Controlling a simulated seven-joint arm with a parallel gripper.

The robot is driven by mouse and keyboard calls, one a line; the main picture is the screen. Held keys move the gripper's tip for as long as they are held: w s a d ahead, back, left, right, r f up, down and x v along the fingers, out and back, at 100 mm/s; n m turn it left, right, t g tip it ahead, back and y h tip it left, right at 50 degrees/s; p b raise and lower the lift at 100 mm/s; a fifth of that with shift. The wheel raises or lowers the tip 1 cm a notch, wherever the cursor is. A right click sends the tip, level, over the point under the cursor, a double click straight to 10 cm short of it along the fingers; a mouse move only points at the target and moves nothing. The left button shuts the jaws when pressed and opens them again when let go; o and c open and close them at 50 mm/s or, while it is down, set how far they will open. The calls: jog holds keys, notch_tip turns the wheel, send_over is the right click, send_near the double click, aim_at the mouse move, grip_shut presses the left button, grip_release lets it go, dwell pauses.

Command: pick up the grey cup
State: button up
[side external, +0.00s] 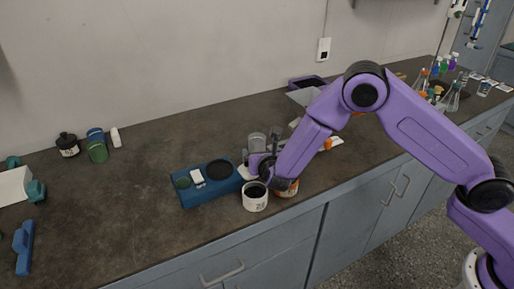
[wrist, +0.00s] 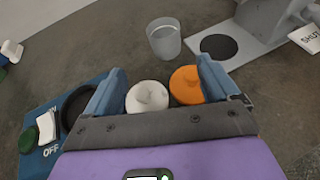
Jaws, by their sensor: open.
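A grey, see-through cup (wrist: 163,38) stands upright on the bench in the wrist view, ahead of my gripper (wrist: 160,66). What looks like the same cup (side external: 257,142) shows in the side view, just behind my gripper (side external: 258,165). My gripper is open, with blue fingers spread apart and nothing held. A white-topped container (wrist: 147,98) and an orange-topped one (wrist: 187,85) show between the fingers in the wrist view. The cup is apart from the fingers and beyond their tips.
A blue box (wrist: 40,105) with a dark round plate and an OFF label lies left of my gripper. A grey device with a black disc (wrist: 219,46) is at the right. The bench's left middle is clear.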

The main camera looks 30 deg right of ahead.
aim_at(258, 145)
jog(key=x, duration=0.8)
jog(key=shift+w+d+f, duration=0.1)
jog(key=shift+w+d, duration=0.05)
jog(key=shift+w, duration=0.05)
jog(key=x, duration=0.3)
jog(key=shift+w+d+f, duration=0.15)
jog(key=shift+w+d, duration=0.05)
jog(key=shift+d, duration=0.2)
jog(key=shift+w+d+f, duration=0.2)
jog(key=shift+w+f, duration=0.05)
jog(key=shift+w, duration=0.4)
jog(key=c, duration=1.1)
